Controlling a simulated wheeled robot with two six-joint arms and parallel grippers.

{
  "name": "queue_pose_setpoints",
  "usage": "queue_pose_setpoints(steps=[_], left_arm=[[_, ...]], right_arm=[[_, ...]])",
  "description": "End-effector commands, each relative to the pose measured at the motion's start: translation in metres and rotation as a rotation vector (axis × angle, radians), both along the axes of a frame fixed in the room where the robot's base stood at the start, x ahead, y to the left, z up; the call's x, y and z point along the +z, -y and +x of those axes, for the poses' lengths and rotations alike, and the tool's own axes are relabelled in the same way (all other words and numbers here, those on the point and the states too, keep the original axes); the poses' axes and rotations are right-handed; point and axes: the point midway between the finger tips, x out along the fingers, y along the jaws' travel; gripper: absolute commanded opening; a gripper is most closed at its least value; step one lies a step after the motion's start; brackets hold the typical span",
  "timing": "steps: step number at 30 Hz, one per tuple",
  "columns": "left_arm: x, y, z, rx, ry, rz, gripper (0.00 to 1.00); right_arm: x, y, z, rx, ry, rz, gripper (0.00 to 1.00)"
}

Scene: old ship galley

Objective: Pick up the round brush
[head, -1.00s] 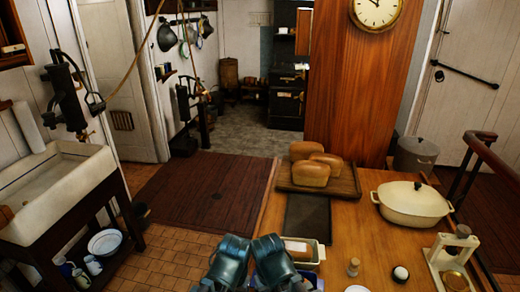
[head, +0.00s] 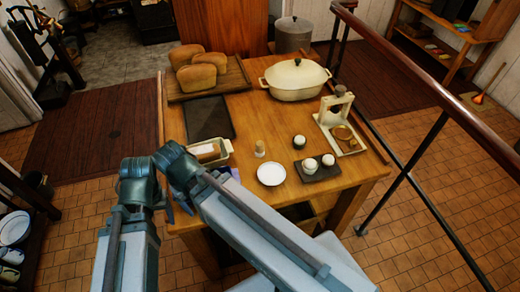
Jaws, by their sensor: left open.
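My left gripper (head: 178,186) is open, low at the table's near left corner. It is left of the small object and apart from it. Its fingertips are not clearly seen, and my arm hides part of the near table edge. My right gripper cannot be made out.
A board with loaves (head: 197,77), a dark tray (head: 209,119) and a cream casserole (head: 295,80) stand farther back. A dark slab (head: 318,173) with white round things and a cream stand (head: 340,125) are to the right. A railing (head: 440,85) runs beyond the table.

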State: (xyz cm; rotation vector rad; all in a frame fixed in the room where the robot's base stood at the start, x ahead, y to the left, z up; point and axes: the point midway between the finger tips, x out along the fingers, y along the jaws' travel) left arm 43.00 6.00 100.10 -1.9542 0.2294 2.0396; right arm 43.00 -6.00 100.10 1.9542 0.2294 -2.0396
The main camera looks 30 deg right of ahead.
Motion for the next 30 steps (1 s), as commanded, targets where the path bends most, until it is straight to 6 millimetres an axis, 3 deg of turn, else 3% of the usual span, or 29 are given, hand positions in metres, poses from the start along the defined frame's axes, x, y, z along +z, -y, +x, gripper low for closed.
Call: queue_pose_setpoints(steps=[6, 11, 21, 30], left_arm=[[0.001, 0.000, 0.000, 0.000, 0.000, 0.000, 0.69], [0.006, 0.000, 0.000, 0.000, 0.000, 0.000, 0.69], [0.021, 0.000, 0.000, -0.001, 0.000, 0.000, 0.69], [0.032, 0.000, 0.000, -0.001, 0.000, 0.000, 0.69]], right_arm=[[0.001, 0.002, 0.002, 0.013, 0.001, 0.000, 0.76], [0.006, 0.021, 0.023, 0.169, 0.011, -0.007, 0.76], [0.024, 0.117, 0.093, 0.861, 0.002, -0.112, 0.76], [0.043, 0.213, 0.132, 1.447, -0.114, -0.253, 0.76]])
